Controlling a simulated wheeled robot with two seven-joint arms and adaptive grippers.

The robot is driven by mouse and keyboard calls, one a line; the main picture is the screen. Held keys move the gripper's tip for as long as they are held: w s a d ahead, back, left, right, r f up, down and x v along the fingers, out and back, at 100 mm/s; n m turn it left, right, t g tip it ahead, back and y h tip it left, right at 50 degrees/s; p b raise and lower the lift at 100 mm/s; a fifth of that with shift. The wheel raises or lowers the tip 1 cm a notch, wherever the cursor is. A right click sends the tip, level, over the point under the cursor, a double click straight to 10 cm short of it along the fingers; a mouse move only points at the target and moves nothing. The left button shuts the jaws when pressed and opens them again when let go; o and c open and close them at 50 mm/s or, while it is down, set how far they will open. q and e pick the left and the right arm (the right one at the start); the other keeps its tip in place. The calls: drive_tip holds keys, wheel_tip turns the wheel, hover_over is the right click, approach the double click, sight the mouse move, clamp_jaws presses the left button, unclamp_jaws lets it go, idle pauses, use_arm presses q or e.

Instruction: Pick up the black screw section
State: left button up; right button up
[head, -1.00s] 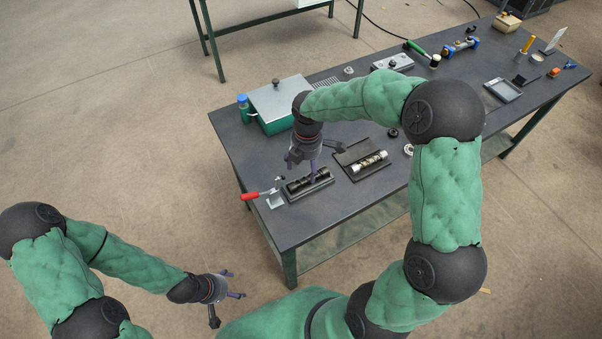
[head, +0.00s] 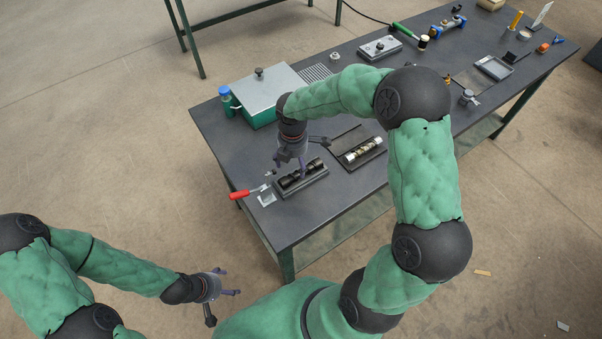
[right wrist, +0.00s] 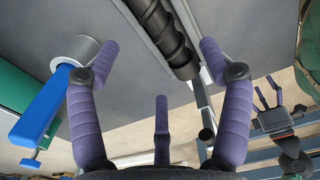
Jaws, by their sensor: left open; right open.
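The black screw section (head: 302,177) lies in a dark tray (head: 315,188) near the table's front left edge, partly hidden by my right gripper in the head view. In the right wrist view the ribbed black screw (right wrist: 165,33) shows at the top, between the spread fingers. My right gripper (head: 291,166) is open and empty, just above the screw; its purple fingers also show in the right wrist view (right wrist: 158,52). Contact cannot be made out. My left gripper (head: 232,282) is open and empty, off the table at lower left; it shows in the right wrist view (right wrist: 268,97).
A second tray (head: 372,160) with a metallic screw section (head: 362,149) lies to the right. A red-handled tool (head: 244,193) lies left of the black screw. The table's front left corner is clear.

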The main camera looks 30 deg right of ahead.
sight(296, 170)
drive_tip(key=f, duration=0.1)
drive_tip(key=f+b, duration=0.1)
drive_tip(key=f, duration=0.3)
drive_tip(key=shift+s+d, duration=0.15)
drive_tip(key=shift+d, duration=0.1)
drive_tip(key=shift+r, duration=0.15)
drive_tip(key=c, duration=1.4)
clamp_jaws()
drive_tip(key=shift+r, duration=0.1)
